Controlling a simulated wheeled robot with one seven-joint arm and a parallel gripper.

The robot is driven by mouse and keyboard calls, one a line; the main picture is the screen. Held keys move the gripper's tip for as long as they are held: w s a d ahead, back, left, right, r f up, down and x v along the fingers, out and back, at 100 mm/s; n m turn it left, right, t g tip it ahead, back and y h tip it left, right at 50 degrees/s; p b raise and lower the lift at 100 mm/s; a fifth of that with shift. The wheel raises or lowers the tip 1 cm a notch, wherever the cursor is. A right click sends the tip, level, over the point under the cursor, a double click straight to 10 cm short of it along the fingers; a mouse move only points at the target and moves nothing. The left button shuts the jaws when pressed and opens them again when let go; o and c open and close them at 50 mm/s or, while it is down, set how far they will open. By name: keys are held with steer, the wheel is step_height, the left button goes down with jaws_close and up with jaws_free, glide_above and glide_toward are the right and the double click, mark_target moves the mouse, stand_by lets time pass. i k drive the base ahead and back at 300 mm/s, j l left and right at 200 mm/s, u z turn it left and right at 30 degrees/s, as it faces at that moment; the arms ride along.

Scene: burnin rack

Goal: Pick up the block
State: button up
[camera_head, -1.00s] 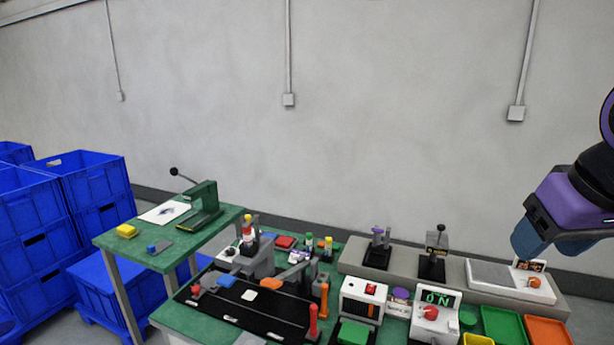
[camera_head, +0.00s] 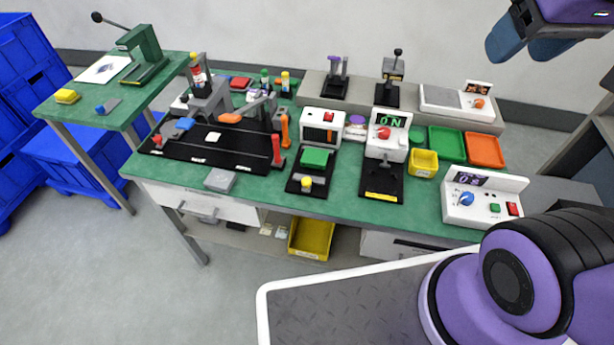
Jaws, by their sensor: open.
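Several block-like pieces are in view, and I cannot tell which one the task means. A grey block (camera_head: 220,180) lies near the front edge of the green workbench (camera_head: 262,189). A green block (camera_head: 315,158) sits on a black fixture in front of a white device. A blue piece (camera_head: 185,123) and an orange piece (camera_head: 230,117) are on the black board at the left.
Blue crates (camera_head: 30,60) stand at the far left. A small yellow bin (camera_head: 424,162), a green tray (camera_head: 447,145) and an orange tray (camera_head: 484,150) are at the bench's right. A white control box (camera_head: 485,197) stands at the right front. A yellow bin (camera_head: 312,237) sits below.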

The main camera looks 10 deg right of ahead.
mark_target(312, 159)
steer(key=i+j+z, duration=0.15)
steer(key=j+z, duration=0.55)
steer(key=j, duration=0.15)
